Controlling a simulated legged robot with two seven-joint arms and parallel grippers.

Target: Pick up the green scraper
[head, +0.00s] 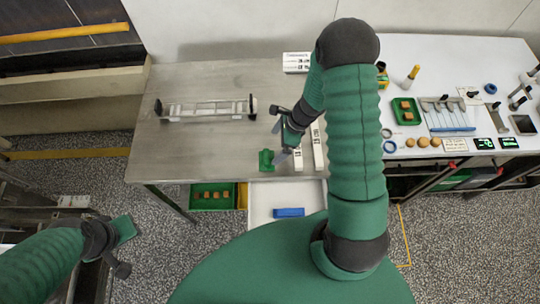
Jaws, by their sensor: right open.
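The green scraper (266,161) appears as a small green piece on the steel table near its front edge. My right gripper (279,153) points down at the table just to the right of the green piece. It is open, and I see nothing held in it. From this view I cannot tell whether its fingers touch the scraper. My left gripper (122,230) is low at the left, over the floor beside the table. Its fingers are too unclear to show whether they are open or shut.
The steel table (200,85) holds a clear frame-like rack (205,111) and white labelled blocks (318,145). A white tray (260,205) with a blue block (289,212) is below the front edge. A white counter (440,75) with tools stands right. The table's left middle is clear.

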